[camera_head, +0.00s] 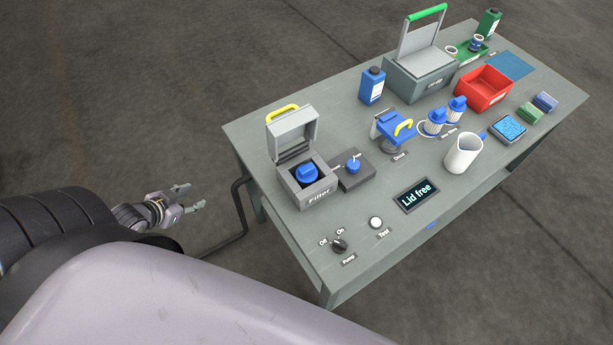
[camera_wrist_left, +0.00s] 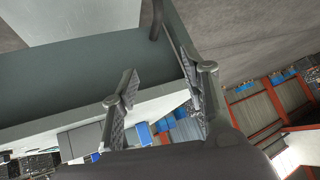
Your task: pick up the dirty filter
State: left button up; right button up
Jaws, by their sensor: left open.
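A filter with a blue cap (camera_head: 308,173) sits inside the grey housing labelled Filter (camera_head: 316,194), whose lid (camera_head: 293,131) with a yellow handle stands open. Only the cap shows; the filter's body is hidden, so I cannot see dirt on it. My left gripper (camera_head: 196,197) is open and empty, off the table's left edge and left of the housing. In the left wrist view its two fingers (camera_wrist_left: 163,85) are spread with nothing between them. The filter is not recognisable in that view. My right gripper is not in view.
A valve block with a blue knob (camera_head: 353,165) stands close right of the housing. A display (camera_head: 416,195) reads "Lid free". A red bin (camera_head: 484,89) and a white jug (camera_head: 462,154) stand right.

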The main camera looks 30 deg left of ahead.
pick_arm(q)
jog(key=w+d+r+m+t+h, duration=0.1)
jog(key=w+d+r+m+h, duration=0.15)
jog(key=w+d+r, duration=0.4)
jog(key=m+h, duration=0.1)
jog(key=h, duration=0.3)
send_near(305, 168)
jog(key=b+x, duration=0.3)
jog(key=x, duration=0.1)
jog(key=shift+w+d, duration=0.1)
jog(key=shift+d, duration=0.1)
jog(key=x, duration=0.4)
jog(key=shift+a+f, duration=0.1)
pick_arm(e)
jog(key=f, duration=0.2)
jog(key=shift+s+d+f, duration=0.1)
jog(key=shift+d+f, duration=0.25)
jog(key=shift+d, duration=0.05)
pick_arm(q)
grip_shut()
